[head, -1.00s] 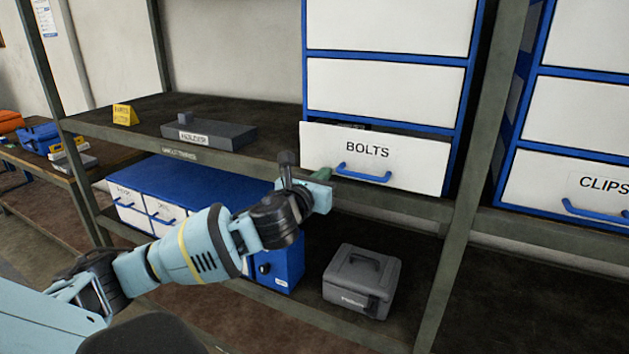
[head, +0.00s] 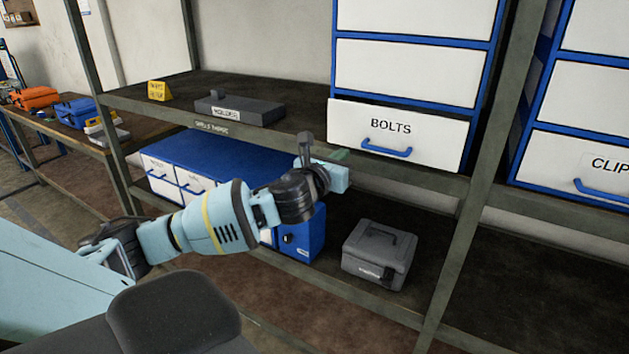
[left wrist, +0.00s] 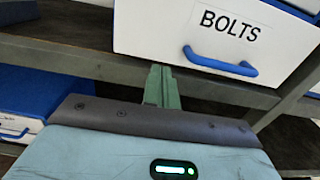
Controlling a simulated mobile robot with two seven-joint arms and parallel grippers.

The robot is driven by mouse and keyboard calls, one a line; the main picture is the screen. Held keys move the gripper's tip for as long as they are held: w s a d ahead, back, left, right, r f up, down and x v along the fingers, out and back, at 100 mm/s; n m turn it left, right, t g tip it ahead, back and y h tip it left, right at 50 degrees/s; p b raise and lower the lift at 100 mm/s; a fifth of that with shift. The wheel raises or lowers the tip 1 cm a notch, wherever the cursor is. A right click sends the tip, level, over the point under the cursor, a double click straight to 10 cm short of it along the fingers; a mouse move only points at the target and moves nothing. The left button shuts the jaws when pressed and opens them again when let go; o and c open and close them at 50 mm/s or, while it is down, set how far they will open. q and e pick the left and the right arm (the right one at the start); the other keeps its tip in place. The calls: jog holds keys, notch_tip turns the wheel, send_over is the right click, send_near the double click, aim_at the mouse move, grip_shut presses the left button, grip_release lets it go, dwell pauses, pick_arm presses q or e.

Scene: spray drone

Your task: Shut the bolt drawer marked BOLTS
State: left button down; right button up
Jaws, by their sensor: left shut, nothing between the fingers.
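The BOLTS drawer (head: 400,133) has a white front with a blue handle (head: 386,147), low in a blue-framed cabinet on the shelf. My left gripper (head: 338,155) is below and left of the handle, near the drawer's lower left corner. Its green fingers (left wrist: 162,88) are together and empty, apart from the handle in the left wrist view. I cannot tell whether they touch the drawer front. My right gripper is out of view.
A HOLDER block (head: 240,109) and a yellow sign (head: 159,91) stand on the shelf left of the cabinet. Below are a blue drawer unit (head: 225,157) and a grey case (head: 378,252). A shelf post (head: 462,240) stands at right, with the CLIPS drawer (head: 575,163) beyond.

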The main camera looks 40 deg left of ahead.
pick_arm(q)
jog(key=v, duration=0.9)
jog(key=shift+s, duration=0.4)
